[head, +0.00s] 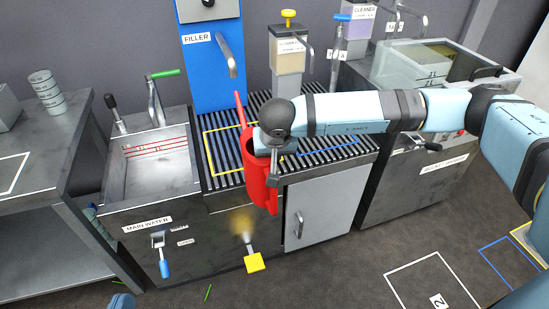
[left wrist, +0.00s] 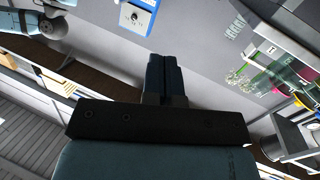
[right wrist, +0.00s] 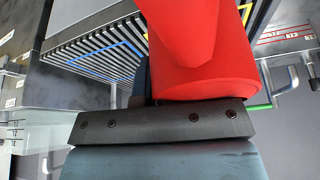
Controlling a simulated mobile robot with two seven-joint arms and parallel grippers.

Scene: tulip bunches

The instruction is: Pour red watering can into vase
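The red watering can (head: 257,172) is in front of the slatted grate in the head view, with its thin red spout pointing up. It fills the upper middle of the right wrist view (right wrist: 205,60). My right gripper (right wrist: 140,88) is against the can and appears shut on it; one finger is hidden behind the red body. In the head view, my right wrist covers part of the can. My left gripper (left wrist: 163,75) is shut and empty in the left wrist view, its two fingers together. I cannot make out a vase in any view.
The grate (head: 335,155) bears yellow and blue outlines. Behind it stand the blue FILLER panel (head: 210,75) and a yellow-knobbed dispenser (head: 288,50). A metal sink (head: 150,165) is left of the grate. The floor at front right is clear around a white square marked 2 (head: 432,285).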

